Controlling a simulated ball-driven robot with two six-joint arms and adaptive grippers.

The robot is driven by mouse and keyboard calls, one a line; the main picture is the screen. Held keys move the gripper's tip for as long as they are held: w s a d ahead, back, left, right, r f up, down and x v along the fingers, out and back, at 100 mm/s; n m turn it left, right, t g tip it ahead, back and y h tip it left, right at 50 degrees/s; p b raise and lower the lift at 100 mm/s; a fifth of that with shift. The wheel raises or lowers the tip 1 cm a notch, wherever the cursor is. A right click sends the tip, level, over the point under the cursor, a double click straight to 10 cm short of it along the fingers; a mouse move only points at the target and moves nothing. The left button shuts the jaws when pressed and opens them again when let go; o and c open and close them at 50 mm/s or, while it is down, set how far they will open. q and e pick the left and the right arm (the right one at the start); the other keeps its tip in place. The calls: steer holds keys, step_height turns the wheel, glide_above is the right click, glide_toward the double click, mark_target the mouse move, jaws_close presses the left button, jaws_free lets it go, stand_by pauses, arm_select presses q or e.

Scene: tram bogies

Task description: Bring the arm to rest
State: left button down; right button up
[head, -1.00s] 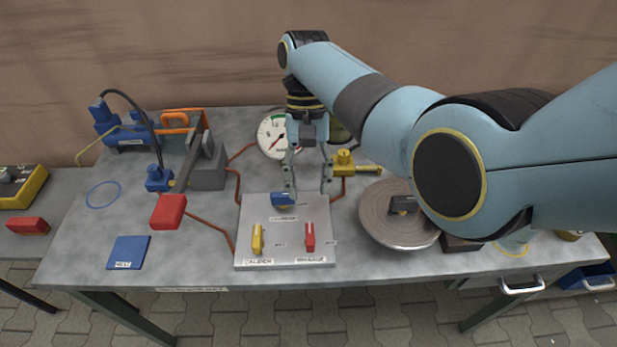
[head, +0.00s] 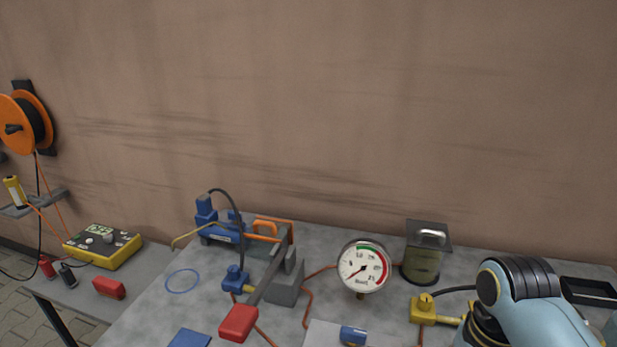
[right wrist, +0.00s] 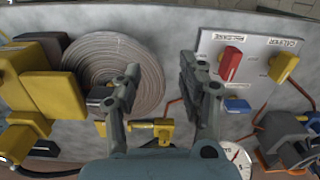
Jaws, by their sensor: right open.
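My right arm (head: 525,305) shows at the bottom right of the head view, over the bench; its gripper is below the picture edge there. In the right wrist view my right gripper (right wrist: 160,68) has its two fingers spread wide with nothing between them. The fingers hang above the bench, between a round ridged disc (right wrist: 110,68) and a grey panel (right wrist: 250,45) with a red lever (right wrist: 230,63), a yellow lever (right wrist: 283,67) and a blue one (right wrist: 237,105). My left gripper is in neither view.
A dial gauge (head: 363,267), a lidded canister (head: 424,254) and a yellow valve (head: 424,308) stand on the bench near the arm. A blue pump (head: 218,222) and a red-handled lever (head: 240,320) are left. Large yellow blocks (right wrist: 38,90) crowd the wrist view's left.

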steer(key=s+d+r+n+t+h, duration=0.1)
steer(key=s+d+r+n+t, duration=0.25)
steer(key=s+r, duration=1)
step_height(320, 180, down, 33)
steer(key=d+b, duration=0.3)
steer(key=b, duration=0.5)
steer(key=s+f+g+b, duration=0.1)
steer(key=s+f+b, duration=0.2)
steer(key=s+f, duration=0.7)
steer(key=s+d+f+g+b, duration=0.1)
steer(key=s+f+b, duration=0.3)
steer(key=s+f, duration=0.6)
step_height(320, 180, down, 6)
steer(key=shift+s+m, duration=0.2)
steer(key=shift+m, duration=0.25)
steer(key=shift+d, duration=0.1)
